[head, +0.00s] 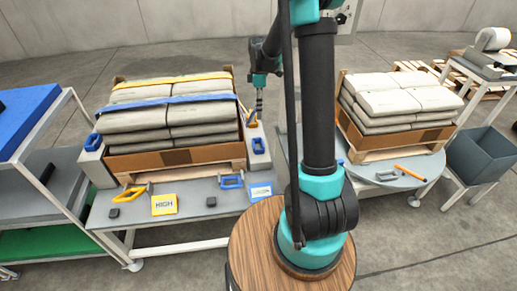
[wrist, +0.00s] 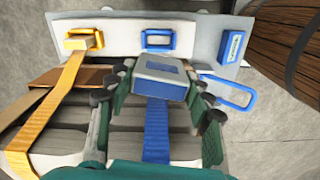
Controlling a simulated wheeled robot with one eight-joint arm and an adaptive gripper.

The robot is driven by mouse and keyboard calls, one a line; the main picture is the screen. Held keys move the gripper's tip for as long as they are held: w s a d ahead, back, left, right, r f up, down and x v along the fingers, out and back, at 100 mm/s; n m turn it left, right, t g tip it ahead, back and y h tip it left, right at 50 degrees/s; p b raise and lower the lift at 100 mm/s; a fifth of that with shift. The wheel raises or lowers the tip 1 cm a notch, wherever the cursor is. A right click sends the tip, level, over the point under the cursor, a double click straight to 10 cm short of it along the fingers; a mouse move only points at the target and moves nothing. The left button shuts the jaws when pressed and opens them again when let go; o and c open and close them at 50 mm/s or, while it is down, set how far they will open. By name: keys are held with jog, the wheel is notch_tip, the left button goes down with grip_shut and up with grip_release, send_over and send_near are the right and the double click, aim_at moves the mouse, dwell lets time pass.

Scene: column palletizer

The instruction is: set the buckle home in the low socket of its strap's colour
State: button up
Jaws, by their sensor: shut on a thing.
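My gripper (wrist: 158,100) is shut on the blue-and-white buckle (wrist: 160,76), with a finger on each side. The blue strap (wrist: 157,132) runs from the buckle back over the sacks. The blue socket (wrist: 158,40) is on the grey post just beyond the buckle, which is apart from it in the picture; it looks empty. The yellow socket (wrist: 85,40) is to its left, with the yellow strap (wrist: 50,110) ending there. In the head view, my gripper (head: 258,112) is over the pallet's right edge, above the blue socket (head: 258,146); the buckle cannot be made out there.
A blue loop handle (wrist: 232,92) and a blue-and-white sign (wrist: 234,46) lie right of the buckle. A yellow HIGH sign (head: 164,205) is on the bench front. A second sack stack (head: 400,100) stands right of my arm.

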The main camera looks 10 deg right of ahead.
jog(key=shift+w+a+r+n, duration=0.15)
jog(key=shift+a+n, duration=0.1)
jog(key=shift+n, duration=0.65)
jog(key=shift+f, duration=0.25)
notch_tip(320, 180, down, 20)
jog(key=shift+r, duration=0.25)
jog(key=shift+f, duration=0.1)
jog(key=o, duration=1.2)
